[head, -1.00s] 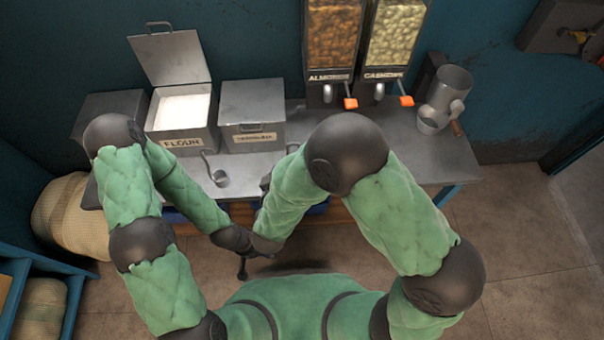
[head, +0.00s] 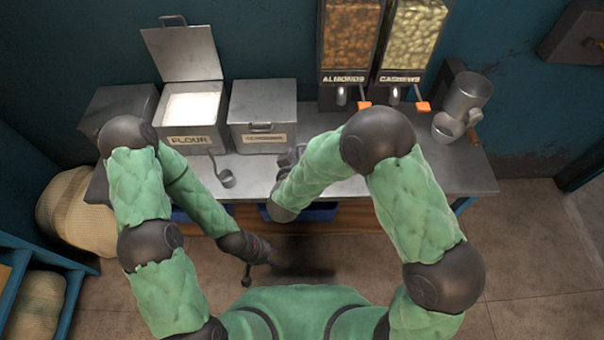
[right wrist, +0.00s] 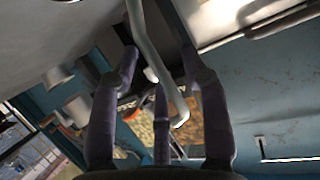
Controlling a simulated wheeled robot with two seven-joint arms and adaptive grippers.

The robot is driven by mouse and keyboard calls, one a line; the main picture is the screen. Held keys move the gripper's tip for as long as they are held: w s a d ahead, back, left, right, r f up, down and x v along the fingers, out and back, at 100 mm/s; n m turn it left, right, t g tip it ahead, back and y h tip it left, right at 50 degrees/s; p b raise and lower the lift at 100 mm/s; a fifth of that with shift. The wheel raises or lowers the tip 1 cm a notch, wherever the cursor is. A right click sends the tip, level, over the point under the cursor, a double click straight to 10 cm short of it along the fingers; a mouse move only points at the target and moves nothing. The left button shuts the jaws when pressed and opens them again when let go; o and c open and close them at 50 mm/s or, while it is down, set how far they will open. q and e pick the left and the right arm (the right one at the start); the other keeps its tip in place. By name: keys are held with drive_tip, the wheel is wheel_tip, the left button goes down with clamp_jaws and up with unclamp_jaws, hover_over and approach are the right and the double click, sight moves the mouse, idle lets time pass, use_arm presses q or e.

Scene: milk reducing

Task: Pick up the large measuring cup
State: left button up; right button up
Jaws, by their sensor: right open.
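A small metal measuring cup (head: 226,178) with a thin handle lies on the counter in front of the flour bin. At the counter's right end stand a large metal cylinder (head: 470,94) and a smaller metal cup (head: 446,127). My right gripper (head: 290,157) is mostly hidden behind its forearm, at the counter beside the right bin. In the right wrist view its fingers (right wrist: 160,90) are spread, with a bent grey metal bar (right wrist: 155,60) between them; what it belongs to is unclear. My left gripper (head: 258,260) hangs low before the counter, its jaws unclear.
The open flour bin (head: 190,105) and a closed bin (head: 262,108) stand at the back. Almond (head: 350,40) and cashew (head: 412,40) dispensers stand right of them. The counter (head: 455,175) is clear at front right.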

drive_tip(key=shift+w, duration=0.1)
drive_tip(key=shift+c, duration=0.3)
clamp_jaws()
drive_tip(key=shift+r, duration=0.1)
